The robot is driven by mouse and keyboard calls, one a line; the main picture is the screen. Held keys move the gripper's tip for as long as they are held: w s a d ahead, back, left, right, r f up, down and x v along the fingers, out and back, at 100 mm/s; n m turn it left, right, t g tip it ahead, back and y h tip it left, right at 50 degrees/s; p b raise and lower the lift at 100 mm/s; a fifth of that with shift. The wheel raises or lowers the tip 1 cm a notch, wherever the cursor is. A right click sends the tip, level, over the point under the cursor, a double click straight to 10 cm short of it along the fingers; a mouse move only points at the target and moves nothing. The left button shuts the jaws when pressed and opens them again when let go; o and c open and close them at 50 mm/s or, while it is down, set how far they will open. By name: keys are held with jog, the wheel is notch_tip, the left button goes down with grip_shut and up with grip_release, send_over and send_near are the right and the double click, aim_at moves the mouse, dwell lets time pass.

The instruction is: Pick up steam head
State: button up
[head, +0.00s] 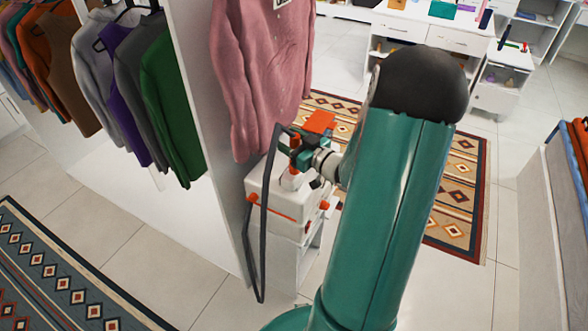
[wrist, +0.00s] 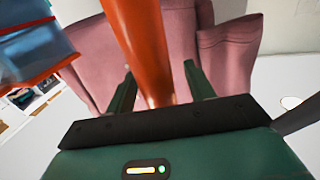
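The steam head has an orange handle, which rises between my fingers in the wrist view (wrist: 140,40). In the head view its orange part (head: 291,180) shows just above the white steamer box (head: 270,205), partly hidden by my gripper (head: 300,160). In the wrist view my gripper (wrist: 160,90) has its two dark green fingers apart, one on each side of the handle. Pink cloth shows between the handle and the right finger, so the fingers do not look closed on it. The handle's lower end is hidden behind the gripper's palm.
A dark hose (head: 262,220) loops beside the steamer. A pink shirt (head: 262,70) hangs close behind it. A white wardrobe panel (head: 208,120) with hanging clothes stands left. A blue, orange-edged object (wrist: 35,45) is at upper left in the wrist view. Rugs cover parts of the tiled floor.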

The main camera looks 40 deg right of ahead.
grip_shut()
jog(key=shift+r, duration=0.1)
